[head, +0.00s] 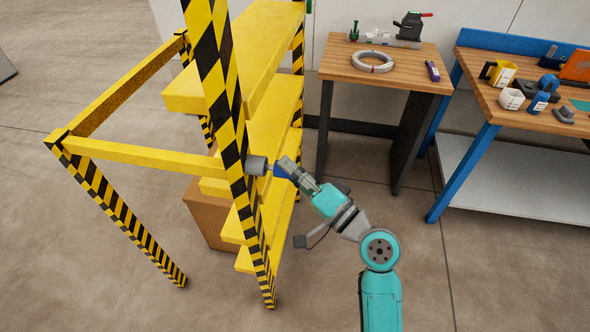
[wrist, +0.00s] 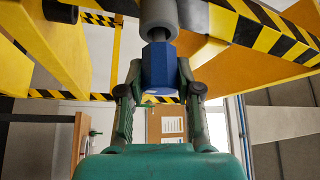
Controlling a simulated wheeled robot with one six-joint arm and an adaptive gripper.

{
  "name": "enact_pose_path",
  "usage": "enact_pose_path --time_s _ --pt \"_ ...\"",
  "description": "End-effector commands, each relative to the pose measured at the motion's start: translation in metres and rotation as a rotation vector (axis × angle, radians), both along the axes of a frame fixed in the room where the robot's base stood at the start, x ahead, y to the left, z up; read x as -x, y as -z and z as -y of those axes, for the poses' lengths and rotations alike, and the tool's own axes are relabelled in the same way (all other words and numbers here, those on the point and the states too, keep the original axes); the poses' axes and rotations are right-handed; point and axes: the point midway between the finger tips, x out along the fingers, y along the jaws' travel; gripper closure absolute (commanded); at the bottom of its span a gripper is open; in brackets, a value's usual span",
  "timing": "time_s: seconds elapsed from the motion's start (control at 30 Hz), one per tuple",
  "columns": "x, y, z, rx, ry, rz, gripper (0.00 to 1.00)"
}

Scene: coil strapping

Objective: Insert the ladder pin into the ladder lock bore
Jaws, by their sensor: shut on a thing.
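The yellow ladder (head: 130,154) has black-and-yellow striped posts and yellow steps. A grey cylindrical lock (head: 257,165) sticks out from its front post and shows at the top of the wrist view (wrist: 159,12). My gripper (head: 284,169) is shut on the blue faceted head of the ladder pin (wrist: 160,66), beside the post. In the wrist view the pin lines up with the grey cylinder. A short dark length of shank (wrist: 157,34) shows between the head and the cylinder, and its end is hidden at the bore. I cannot tell how deep it sits.
A wooden table (head: 345,65) at the back holds a strap coil (head: 373,62), a purple item (head: 432,71) and a tool. A blue-framed bench (head: 482,91) with several items stands right. A brown box (head: 205,213) sits behind the post. The floor at right is clear.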

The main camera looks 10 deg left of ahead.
Motion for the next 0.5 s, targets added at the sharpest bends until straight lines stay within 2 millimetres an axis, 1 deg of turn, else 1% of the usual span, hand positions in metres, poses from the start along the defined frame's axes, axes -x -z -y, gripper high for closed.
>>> enact_pose_path --time_s 0.5 --pt "0.0 0.0 -0.014 0.0 0.0 0.001 1.0"
